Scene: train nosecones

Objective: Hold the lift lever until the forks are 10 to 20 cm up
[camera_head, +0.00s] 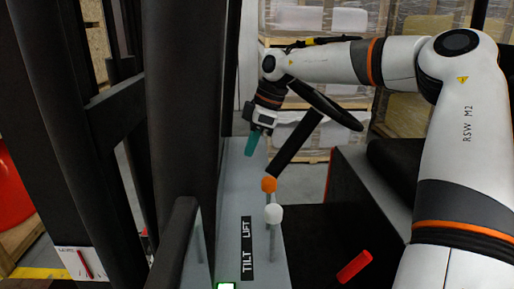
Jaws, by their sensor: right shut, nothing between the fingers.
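The lever with an orange knob (269,185) stands upright on the grey side console, beside the LIFT word on a black label strip (247,248). A lever with a white knob (273,214) stands nearer, beside the TILT word. My right gripper (251,145) has teal fingers, which are shut and empty. It hangs above the far part of the console, beyond and a little left of the orange knob, apart from both levers. The forks are not in view, so their height cannot be seen. My left gripper is not in view.
A black steering wheel (325,105) on a slanted column is close to my right forearm. Thick black mast posts (182,110) block the left side. A red handle-like part (354,266) is at the lower right. Wrapped pallet loads (405,105) stand behind.

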